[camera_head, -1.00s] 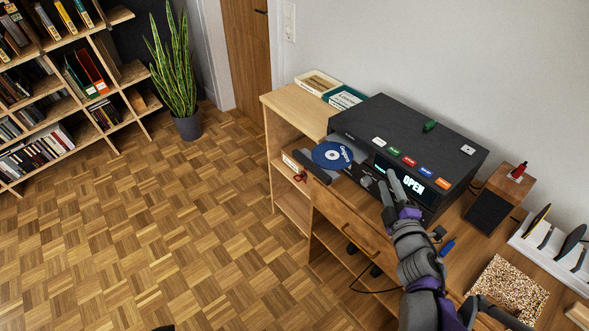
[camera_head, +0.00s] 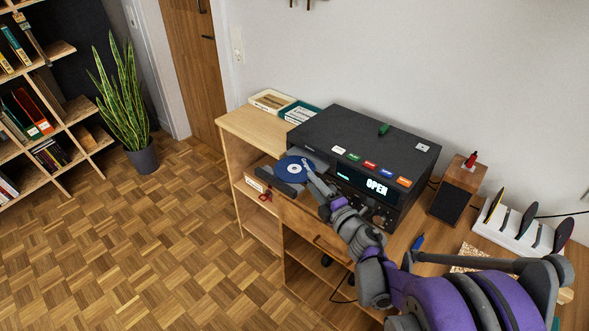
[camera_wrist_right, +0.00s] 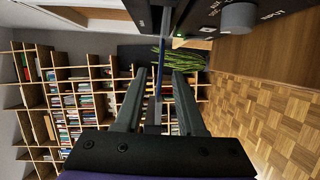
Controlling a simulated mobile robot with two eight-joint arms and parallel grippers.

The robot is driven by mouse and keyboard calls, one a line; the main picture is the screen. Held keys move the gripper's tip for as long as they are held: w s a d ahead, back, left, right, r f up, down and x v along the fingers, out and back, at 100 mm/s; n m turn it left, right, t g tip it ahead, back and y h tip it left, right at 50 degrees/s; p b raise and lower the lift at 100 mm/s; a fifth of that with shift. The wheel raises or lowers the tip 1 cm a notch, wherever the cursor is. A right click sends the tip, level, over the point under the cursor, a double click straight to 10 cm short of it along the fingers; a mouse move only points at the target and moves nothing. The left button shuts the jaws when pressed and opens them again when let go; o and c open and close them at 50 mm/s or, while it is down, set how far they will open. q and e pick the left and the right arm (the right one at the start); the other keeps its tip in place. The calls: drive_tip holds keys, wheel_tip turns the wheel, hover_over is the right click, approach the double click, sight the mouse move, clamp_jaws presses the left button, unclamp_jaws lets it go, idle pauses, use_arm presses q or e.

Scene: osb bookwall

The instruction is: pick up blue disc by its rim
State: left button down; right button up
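The blue disc (camera_head: 291,171) lies flat on the pulled-out tray of the black player (camera_head: 365,150), whose display reads OPEN. My right gripper (camera_head: 313,182) is at the disc's right side, by its rim, and hides a little of it. In the right wrist view the disc (camera_wrist_right: 158,82) shows edge-on as a thin blue strip between the two fingers of my right gripper (camera_wrist_right: 159,74). The fingers are apart, one on each side of the disc, with gaps visible. My left gripper is not in view.
The player's front with its knob (camera_wrist_right: 237,17) is close to my right gripper. A wooden speaker (camera_head: 455,190) and a white rack with discs (camera_head: 520,232) stand to the right. Two small boxes lie at the back left.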

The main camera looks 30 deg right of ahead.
drive_tip(key=w, duration=0.2)
drive_tip(key=shift+w+a, duration=0.1)
drive_tip(key=shift+w, duration=0.3)
clamp_jaws()
drive_tip(key=shift+s, duration=0.1)
